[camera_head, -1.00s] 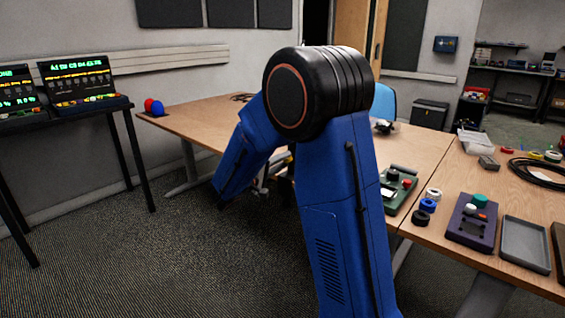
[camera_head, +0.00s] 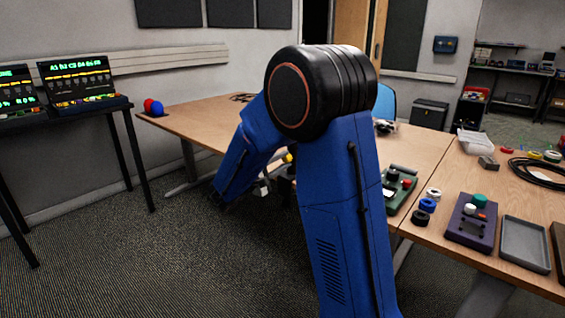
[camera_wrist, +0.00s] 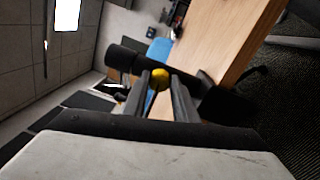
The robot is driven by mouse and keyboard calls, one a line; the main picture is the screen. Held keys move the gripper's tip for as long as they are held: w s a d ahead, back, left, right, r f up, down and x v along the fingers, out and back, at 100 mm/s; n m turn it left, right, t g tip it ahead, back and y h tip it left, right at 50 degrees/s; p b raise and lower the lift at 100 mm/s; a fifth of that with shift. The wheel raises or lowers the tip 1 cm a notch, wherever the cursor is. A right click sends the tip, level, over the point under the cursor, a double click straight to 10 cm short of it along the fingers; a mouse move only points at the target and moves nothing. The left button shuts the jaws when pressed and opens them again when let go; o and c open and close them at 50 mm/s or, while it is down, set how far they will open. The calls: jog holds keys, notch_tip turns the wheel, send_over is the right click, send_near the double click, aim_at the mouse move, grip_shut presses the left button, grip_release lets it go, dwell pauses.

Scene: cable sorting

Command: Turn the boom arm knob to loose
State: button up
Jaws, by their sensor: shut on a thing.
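In the wrist view, a yellow knob (camera_wrist: 160,77) sits between the tips of my gripper's two grey fingers (camera_wrist: 163,82). The fingers are shut on it from both sides. A black boom arm (camera_wrist: 125,61) runs across the picture behind the fingertips, sloping down to the right; its middle is partly hidden by fingers and knob. No loose or tight marking on the knob can be read. In the head view, a small yellow patch (camera_head: 288,158), apparently the knob, shows beside my blue arm. My arm hides most of the gripper and boom there.
A wooden table (camera_head: 190,120) extends behind my arm, its edge close to the boom. On the right stand a green device (camera_head: 398,190), tape rolls (camera_head: 427,205), a purple device (camera_head: 470,226) and a grey tray (camera_head: 525,243). A blue chair (camera_head: 384,103) is behind. Carpet at left is clear.

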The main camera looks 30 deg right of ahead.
jog(key=o, duration=1)
jog(key=shift+o, duration=0.2)
jog(key=v, duration=1.7)
jog(key=shift+a, duration=0.25)
jog(key=shift+f, duration=0.1)
